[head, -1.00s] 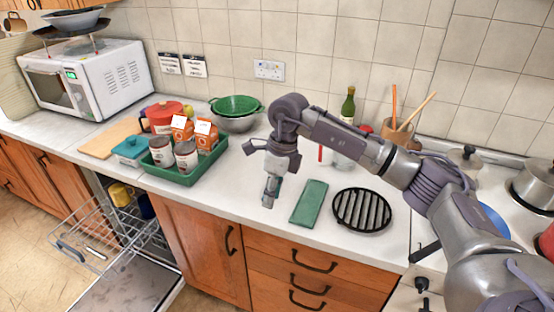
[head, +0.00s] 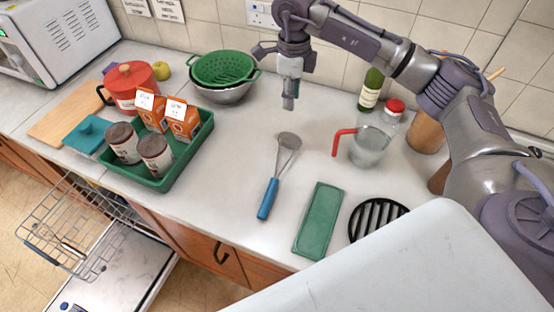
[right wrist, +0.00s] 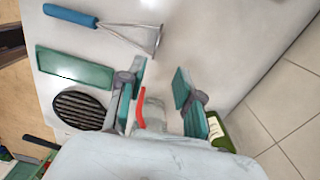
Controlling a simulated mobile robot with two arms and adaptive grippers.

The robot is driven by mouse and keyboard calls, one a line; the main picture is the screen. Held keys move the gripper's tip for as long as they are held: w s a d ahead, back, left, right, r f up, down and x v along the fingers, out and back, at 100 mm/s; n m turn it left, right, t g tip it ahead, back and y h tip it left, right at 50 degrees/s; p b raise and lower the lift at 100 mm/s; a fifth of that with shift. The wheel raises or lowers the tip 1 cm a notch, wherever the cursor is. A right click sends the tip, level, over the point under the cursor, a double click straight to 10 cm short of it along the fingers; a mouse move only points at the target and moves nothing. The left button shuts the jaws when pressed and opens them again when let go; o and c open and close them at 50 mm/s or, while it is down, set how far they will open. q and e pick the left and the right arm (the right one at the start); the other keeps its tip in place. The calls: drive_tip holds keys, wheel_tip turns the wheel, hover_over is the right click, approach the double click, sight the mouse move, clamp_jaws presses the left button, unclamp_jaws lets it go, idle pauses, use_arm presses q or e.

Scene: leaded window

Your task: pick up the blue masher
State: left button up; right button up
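The blue masher (head: 269,197) lies flat on the white counter (head: 228,222), with its blue handle toward the front edge and its grey metal head toward the wall. It also shows in the right wrist view (right wrist: 84,20), at the upper left. My right gripper (head: 289,104) is above the counter, beyond the masher's head and apart from it. In the right wrist view, the fingers of my right gripper (right wrist: 160,88) are spread with nothing between them that they touch. My left gripper is in neither current view.
A clear jug (head: 368,147) with a red handle stands further right. Left are a green tray (head: 153,182) with cans and cartons, and a green colander (head: 224,68).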

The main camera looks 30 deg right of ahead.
drive_tip(key=p, duration=0.2)
hover_over(290, 133)
wheel_tip(290, 133, down, 5)
wheel_tip(290, 133, down, 2)
drive_tip(key=shift+w+d+f, duration=0.1)
drive_tip(key=shift+w, duration=0.05)
drive_tip(key=shift+f+p, duration=0.85)
wheel_tip(290, 133, down, 3)
drive_tip(key=shift+r+p, duration=0.1)
drive_tip(key=shift+p, duration=0.55)
drive_tip(key=shift+f, duration=0.65)
use_arm(q)
drive_tip(key=r, duration=0.1)
drive_tip(key=s+r, duration=0.1)
drive_tip(key=r, duration=0.3)
drive_tip(key=shift+s+a+r, duration=0.2)
drive_tip(key=shift+s, duration=0.2)
use_arm(e)
clamp_jaws()
